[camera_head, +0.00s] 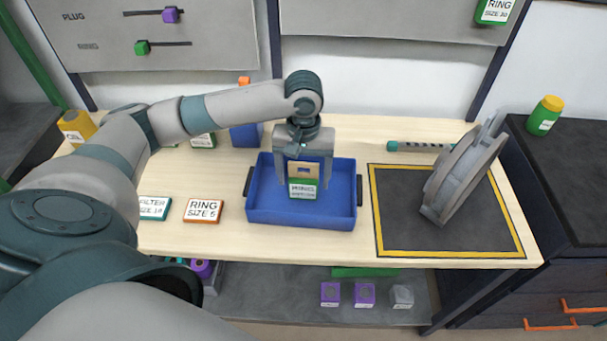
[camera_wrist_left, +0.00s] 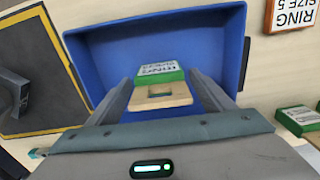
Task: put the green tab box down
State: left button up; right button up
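The green tab box (camera_head: 303,188) has a white printed label and a tan tab on top. It is inside the blue tray (camera_head: 300,213), near its middle, and appears to rest on the tray floor. The box also shows in the left wrist view (camera_wrist_left: 160,74). My left gripper (camera_head: 304,183) reaches down over the tray with one finger on each side of the box. Gaps show between the fingers and the box, so the gripper is open around it. In the left wrist view the fingers (camera_wrist_left: 160,85) are spread wider than the tab. My right gripper is not in view.
A grey wheel-like part (camera_head: 466,172) stands on the dark yellow-edged mat (camera_head: 395,235) right of the tray. A teal-handled tool (camera_head: 415,146) lies behind it. An orange-edged RING card (camera_head: 204,210) lies left of the tray. Several boxes are behind my left arm.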

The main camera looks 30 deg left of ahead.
pick_arm(q)
jog(key=shift+r, duration=0.7)
notch_tip(320, 180, up, 11)
jog(key=shift+f+b, duration=0.1)
jog(key=shift+b, duration=0.85)
jog(key=shift+d+f, duration=0.1)
